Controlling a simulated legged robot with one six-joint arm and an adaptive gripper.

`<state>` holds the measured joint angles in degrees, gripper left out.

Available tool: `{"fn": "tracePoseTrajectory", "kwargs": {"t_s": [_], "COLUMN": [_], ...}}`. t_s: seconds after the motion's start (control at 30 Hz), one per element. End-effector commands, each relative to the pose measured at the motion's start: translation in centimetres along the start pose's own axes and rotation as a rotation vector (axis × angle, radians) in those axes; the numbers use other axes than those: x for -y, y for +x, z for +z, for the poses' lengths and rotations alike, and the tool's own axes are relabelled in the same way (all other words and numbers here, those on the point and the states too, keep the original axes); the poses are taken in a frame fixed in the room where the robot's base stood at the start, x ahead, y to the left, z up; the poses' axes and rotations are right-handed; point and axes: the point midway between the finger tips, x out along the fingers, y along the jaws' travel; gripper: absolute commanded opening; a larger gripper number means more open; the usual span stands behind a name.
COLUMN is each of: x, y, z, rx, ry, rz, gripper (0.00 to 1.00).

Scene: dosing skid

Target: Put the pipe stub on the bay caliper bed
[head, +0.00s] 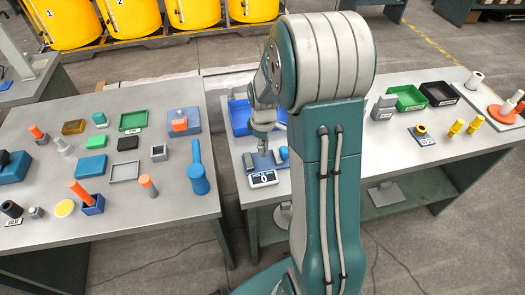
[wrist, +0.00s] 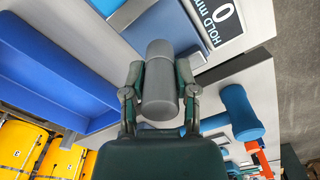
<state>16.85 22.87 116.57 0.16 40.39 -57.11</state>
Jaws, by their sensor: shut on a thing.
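The pipe stub (wrist: 160,88) is a grey cylinder with a slightly wider collar at one end. My gripper (wrist: 158,82) is shut on it, one finger on each side, in the wrist view. In the head view my gripper (head: 262,146) is over the bay caliper on the middle bench, and the stub is hard to make out there. The caliper's blue bed (wrist: 180,28) shows just beyond the stub in the wrist view. Its display (head: 262,178) reads 0 in front of the bed. I cannot tell whether the stub touches the bed.
A blue bin (head: 239,117) stands behind the caliper; its wall (wrist: 60,75) fills the wrist view's left. Green (head: 406,97) and black (head: 438,93) trays stand to the right. The left table (head: 120,215) holds several blocks, trays and pegs, including a blue T-shaped piece (head: 198,178).

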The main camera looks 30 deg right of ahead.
Motion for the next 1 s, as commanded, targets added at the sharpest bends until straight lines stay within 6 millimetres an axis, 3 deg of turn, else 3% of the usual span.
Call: {"fn": "tracePoseTrajectory", "kwargs": {"t_s": [0.2, 0.53, 0.57, 0.63, 1.0], "x": [0.0, 0.0, 0.0, 0.0, 0.0], "y": [3.1, 3.4, 3.5, 3.4, 3.4], "z": [-0.2, -0.2, -0.2, -0.2, -0.2], "rx": [0.003, 0.001, 0.001, 0.001, 0.001], "ry": [-0.001, -0.001, -0.001, -0.001, -0.001], "rz": [-0.003, 0.000, 0.000, 0.000, 0.000], "gripper": [0.00, 0.00, 0.42, 0.72, 0.72]}}
